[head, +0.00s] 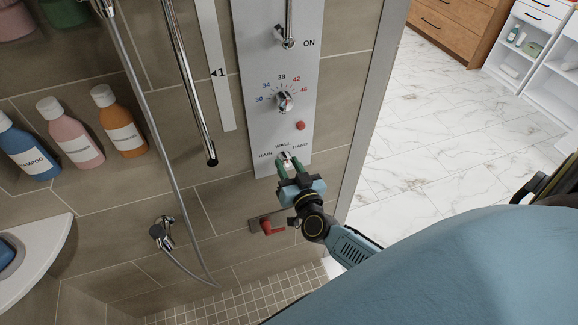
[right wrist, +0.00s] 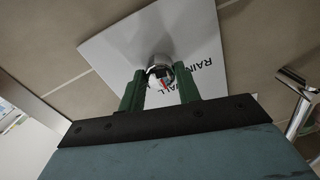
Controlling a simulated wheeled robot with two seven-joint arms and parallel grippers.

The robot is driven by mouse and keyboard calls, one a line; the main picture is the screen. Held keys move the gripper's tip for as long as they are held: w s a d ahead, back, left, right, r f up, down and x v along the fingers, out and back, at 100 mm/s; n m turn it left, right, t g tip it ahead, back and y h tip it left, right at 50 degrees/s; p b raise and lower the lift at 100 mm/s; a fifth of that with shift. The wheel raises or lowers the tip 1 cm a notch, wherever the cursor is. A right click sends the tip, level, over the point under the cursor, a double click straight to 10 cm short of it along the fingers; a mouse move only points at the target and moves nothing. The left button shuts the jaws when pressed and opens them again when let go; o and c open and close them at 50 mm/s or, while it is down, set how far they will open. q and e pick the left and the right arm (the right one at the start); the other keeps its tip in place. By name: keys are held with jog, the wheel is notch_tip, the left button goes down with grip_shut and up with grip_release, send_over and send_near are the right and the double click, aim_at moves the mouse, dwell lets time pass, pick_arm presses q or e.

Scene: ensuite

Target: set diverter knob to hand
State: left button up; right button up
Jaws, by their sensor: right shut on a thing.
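The diverter knob, a small chrome knob, is at the lower end of the grey shower panel (head: 252,78), below the labels RAIN, WALL and HAND. My right gripper (head: 287,161) reaches up to it from below and its green fingers cover most of it. In the right wrist view the chrome knob (right wrist: 159,63) sits between the two green fingers, with a small red mark showing on it. The right gripper is shut on the knob. I cannot tell which label the knob points to. My left gripper is not in view.
Above on the panel are a temperature knob (head: 284,100), a red button (head: 300,126) and a lever (head: 288,42) by ON. A red-handled valve (head: 268,226) is close below my gripper. A hose (head: 150,125) and bottles (head: 121,122) are to the left.

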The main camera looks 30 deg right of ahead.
jog(key=m+b, duration=0.1)
jog(key=m, duration=0.4)
jog(key=shift+f, duration=0.1)
jog(key=m+b, duration=0.1)
jog(key=m, duration=0.6)
dwell(0.8)
jog(key=o, duration=1)
jog(key=s+a, duration=0.1)
jog(key=s, duration=0.3)
jog(key=s+a, duration=0.1)
jog(key=s, duration=0.3)
jog(key=s+a+b, duration=0.1)
jog(key=s, duration=0.4)
jog(key=shift+f, duration=0.2)
